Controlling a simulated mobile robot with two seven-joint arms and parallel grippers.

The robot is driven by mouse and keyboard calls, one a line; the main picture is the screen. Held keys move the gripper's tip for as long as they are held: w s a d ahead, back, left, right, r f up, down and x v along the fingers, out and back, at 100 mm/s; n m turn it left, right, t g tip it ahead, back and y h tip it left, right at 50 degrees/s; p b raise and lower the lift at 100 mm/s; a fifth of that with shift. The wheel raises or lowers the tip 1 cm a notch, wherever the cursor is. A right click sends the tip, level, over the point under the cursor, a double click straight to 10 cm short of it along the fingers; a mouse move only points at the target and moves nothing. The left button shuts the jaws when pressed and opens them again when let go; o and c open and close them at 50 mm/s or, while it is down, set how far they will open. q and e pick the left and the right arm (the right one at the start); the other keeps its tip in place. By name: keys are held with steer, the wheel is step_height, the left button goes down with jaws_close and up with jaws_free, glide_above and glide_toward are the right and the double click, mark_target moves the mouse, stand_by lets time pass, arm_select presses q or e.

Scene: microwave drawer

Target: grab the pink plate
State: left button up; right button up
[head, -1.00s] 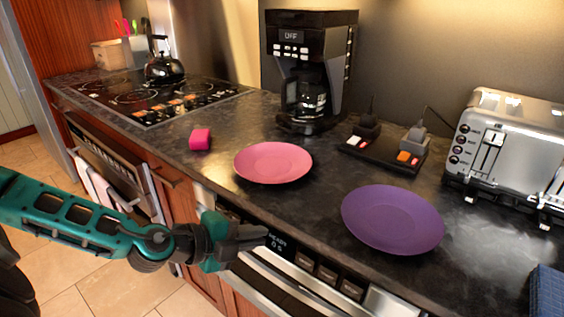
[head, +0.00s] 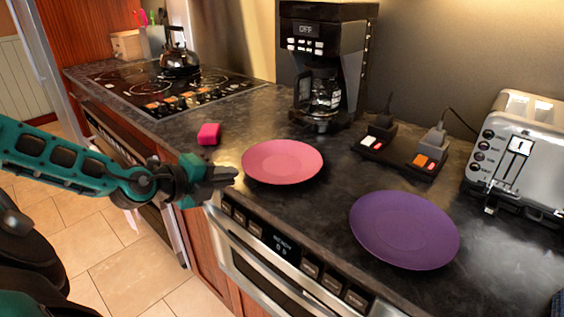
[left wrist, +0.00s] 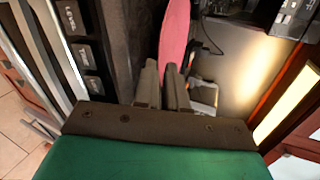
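The pink plate (head: 282,162) lies flat on the dark counter, near its front edge. In the left wrist view the pink plate (left wrist: 175,38) shows nearly edge-on, just beyond the fingertips. My left gripper (head: 236,174) is at the counter's front edge, just left of the plate and close to its rim. Whether a fingertip touches the rim I cannot tell. My right gripper is not in view.
A purple plate (head: 404,230) lies to the right on the counter. A small pink block (head: 209,134) sits behind my left gripper. A coffee maker (head: 323,65), a power strip (head: 400,157) and a toaster (head: 518,150) stand behind. An oven front (head: 270,255) is below the edge.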

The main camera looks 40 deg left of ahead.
mark_target(250, 173)
arm_select(q)
steer(key=p+x, duration=0.1)
steer(key=x, duration=0.4)
steer(key=shift+w+d+r+p, duration=0.1)
steer(key=shift+d+r+p, duration=0.05)
steer(key=shift+p, duration=0.25)
steer(key=shift+w+f, duration=0.3)
steer(key=shift+w, duration=0.25)
jaws_close()
